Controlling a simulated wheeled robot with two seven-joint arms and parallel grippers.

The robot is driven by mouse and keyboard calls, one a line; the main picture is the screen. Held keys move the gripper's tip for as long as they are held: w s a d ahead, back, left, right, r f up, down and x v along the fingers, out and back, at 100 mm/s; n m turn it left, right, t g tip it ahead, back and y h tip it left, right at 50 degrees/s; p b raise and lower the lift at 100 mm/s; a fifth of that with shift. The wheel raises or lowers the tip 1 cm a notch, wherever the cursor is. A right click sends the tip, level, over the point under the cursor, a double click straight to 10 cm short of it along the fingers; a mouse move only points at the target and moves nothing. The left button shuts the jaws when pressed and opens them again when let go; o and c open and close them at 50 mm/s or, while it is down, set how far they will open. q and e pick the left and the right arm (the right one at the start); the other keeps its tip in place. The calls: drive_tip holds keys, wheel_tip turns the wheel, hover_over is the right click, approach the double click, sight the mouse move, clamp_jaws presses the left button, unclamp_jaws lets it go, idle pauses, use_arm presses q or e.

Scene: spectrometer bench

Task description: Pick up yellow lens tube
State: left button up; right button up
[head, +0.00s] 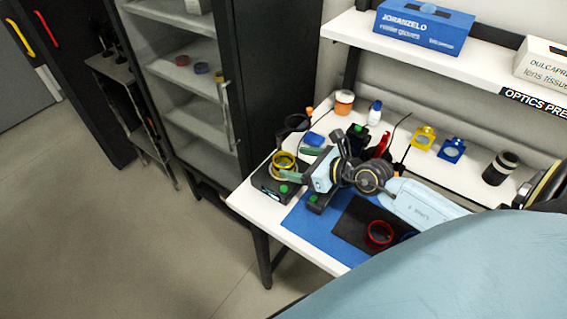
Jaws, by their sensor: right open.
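The yellow lens tube (284,160) appears as a yellow ring standing on a black box-shaped device (268,184) with a green button, near the left end of the white bench. My right gripper (293,164) reaches in from the right. It is open, with its two fingers pointing left toward the tube, one nearer and one farther. I cannot tell whether the fingers touch the tube or how far they reach around it. My left gripper is out of view.
A blue mat (298,224) with a dark pad and red ring (379,233) lies in front. Behind are an orange-white jar (344,102), a small bottle (374,112), yellow (424,137) and blue (452,150) mounts, and a black cylinder (500,168). A shelf (440,58) overhangs the bench.

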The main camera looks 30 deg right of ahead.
sight(276, 157)
drive_tip(key=shift+x, duration=2.7)
drive_tip(key=shift+d+f, duration=0.1)
drive_tip(key=shift+d, duration=0.05)
drive_tip(key=c, duration=1.1)
drive_tip(key=shift+c, duration=0.4)
